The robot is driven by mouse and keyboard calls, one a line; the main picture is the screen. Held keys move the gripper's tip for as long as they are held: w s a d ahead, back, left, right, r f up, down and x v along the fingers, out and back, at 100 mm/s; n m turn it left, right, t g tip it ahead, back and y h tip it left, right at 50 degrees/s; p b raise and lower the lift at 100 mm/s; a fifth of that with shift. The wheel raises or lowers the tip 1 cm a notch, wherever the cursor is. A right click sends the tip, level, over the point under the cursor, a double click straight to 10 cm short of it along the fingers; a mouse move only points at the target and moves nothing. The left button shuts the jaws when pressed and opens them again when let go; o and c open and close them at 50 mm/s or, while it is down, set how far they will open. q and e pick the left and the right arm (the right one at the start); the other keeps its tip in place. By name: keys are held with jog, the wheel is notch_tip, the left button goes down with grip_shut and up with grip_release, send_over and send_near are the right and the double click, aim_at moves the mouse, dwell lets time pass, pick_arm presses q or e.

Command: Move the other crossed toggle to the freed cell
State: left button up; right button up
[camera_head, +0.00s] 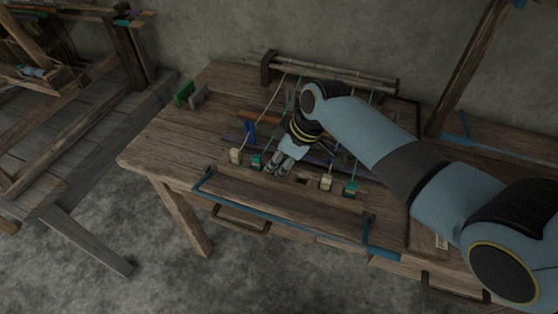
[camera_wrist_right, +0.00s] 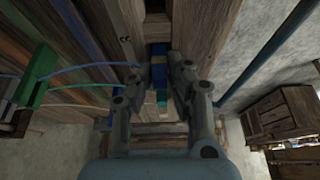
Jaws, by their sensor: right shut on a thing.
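My right gripper (camera_head: 283,166) is low over the front row of toggles on the wooden table, and it also shows in the right wrist view (camera_wrist_right: 157,78). Its fingers are shut on a toggle, mostly hidden in the head view; a teal piece (camera_wrist_right: 162,98) shows between the fingers in the wrist view. Left of the gripper stand a cream toggle (camera_head: 235,156) and a green toggle (camera_head: 256,161). Right of it stand another cream toggle (camera_head: 326,182) and a teal toggle (camera_head: 350,188). A dark, empty-looking cell (camera_head: 303,181) lies between the gripper and the right cream toggle. My left gripper is out of view.
Cords run from the toggles back to a rail (camera_head: 335,78). A blue piece (camera_head: 249,131) stands behind the left toggles. A green block (camera_head: 183,93) and a grey block (camera_head: 198,96) stand at the back left. A blue-edged bar (camera_head: 285,211) runs along the front.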

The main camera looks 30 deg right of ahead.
jog(key=o, duration=0.8)
jog(key=shift+r, duration=0.1)
jog(key=v, duration=1.2)
jog(key=shift+d, duration=0.1)
